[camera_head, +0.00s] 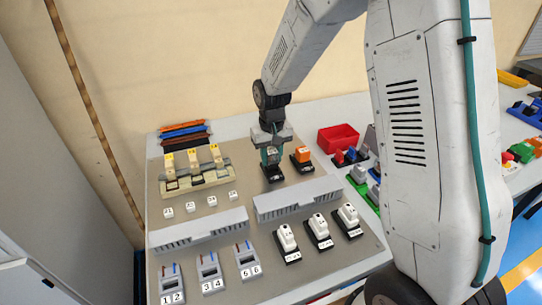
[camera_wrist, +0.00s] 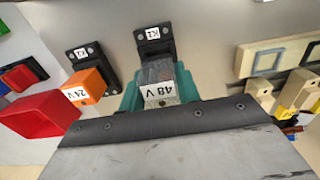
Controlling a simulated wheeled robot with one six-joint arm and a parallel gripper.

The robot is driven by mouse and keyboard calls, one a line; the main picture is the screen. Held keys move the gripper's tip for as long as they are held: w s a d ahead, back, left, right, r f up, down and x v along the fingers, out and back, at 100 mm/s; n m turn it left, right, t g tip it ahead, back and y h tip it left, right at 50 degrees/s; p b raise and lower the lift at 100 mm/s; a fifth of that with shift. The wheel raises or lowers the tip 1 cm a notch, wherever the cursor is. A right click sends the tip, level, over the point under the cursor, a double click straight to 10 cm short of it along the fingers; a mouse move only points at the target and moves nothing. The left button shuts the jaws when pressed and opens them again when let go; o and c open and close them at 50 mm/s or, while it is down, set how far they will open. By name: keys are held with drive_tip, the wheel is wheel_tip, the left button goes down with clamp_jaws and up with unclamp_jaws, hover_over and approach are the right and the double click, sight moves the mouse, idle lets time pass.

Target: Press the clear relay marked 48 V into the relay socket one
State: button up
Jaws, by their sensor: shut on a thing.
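My gripper (camera_wrist: 160,92), with teal fingers, is shut on the clear relay marked 48 V (camera_wrist: 158,91); in the wrist view the label reads upside down. A black relay socket (camera_wrist: 153,36) with a small white label, seemingly K1, lies just beyond the relay. In the head view my gripper (camera_head: 270,153) is directly over this socket (camera_head: 273,174). The relay's lower end and its pins are hidden, so I cannot tell whether it is seated or just above the socket.
An orange relay marked 24 V (camera_wrist: 86,87) stands in the neighbouring black socket (camera_wrist: 82,54), close beside my gripper. A red bin (camera_head: 338,138) is to the right. Beige terminal blocks (camera_head: 195,170) stand left. Grey ducts (camera_head: 297,200) and white switches (camera_head: 318,228) are nearer the front.

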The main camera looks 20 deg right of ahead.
sight(272, 151)
drive_tip(key=shift+f, duration=1.05)
drive_tip(key=o, duration=1.1)
wheel_tip(272, 151, up, 8)
drive_tip(key=shift+f, duration=0.15)
drive_tip(key=shift+c, duration=1.3)
wheel_tip(272, 151, up, 4)
drive_tip(key=shift+s+f+n, duration=0.1)
drive_tip(key=shift+f+n, duration=0.15)
drive_tip(key=shift+n, duration=0.45)
clamp_jaws()
drive_tip(key=shift+f, duration=2.95)
